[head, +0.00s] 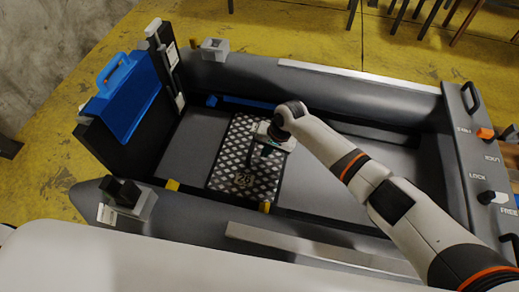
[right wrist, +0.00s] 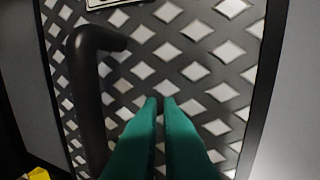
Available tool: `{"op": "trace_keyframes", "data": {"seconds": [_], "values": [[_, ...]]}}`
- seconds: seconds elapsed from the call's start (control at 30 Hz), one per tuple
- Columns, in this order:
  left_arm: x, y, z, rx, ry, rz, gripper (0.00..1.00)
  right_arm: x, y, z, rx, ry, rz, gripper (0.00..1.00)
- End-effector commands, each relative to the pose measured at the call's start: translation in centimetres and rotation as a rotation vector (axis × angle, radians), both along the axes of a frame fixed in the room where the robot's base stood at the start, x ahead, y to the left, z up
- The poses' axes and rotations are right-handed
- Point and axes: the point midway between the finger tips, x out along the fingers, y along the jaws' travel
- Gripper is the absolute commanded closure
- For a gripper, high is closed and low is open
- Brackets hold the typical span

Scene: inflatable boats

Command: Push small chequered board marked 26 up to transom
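The chequered board (head: 232,172) lies flat on the boat floor, black with pale diamonds. My left gripper is out of view.
A blue cover with a handle (head: 130,95) hangs over the transom. Grey side tubes (head: 330,88) flank the floor. Yellow blocks (head: 172,185) sit along the near side. A blue bar (head: 245,103) lies at the far side. A lever panel (head: 480,170) stands at right.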

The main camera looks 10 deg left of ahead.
Motion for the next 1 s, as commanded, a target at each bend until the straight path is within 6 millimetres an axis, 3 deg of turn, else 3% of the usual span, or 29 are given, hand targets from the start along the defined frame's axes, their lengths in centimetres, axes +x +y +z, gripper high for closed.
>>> {"op": "trace_keyframes", "data": {"seconds": [0.4,0.8,1.0], "values": [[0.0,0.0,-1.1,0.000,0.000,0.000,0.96,0.0,2.2,-0.2,-0.001,0.003,0.002,0.96],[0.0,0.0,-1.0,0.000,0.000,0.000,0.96,0.0,2.2,-0.1,0.000,0.003,0.001,0.96],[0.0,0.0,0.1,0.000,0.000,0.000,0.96,0.0,1.2,0.1,-0.002,0.004,-0.002,0.96]]}}
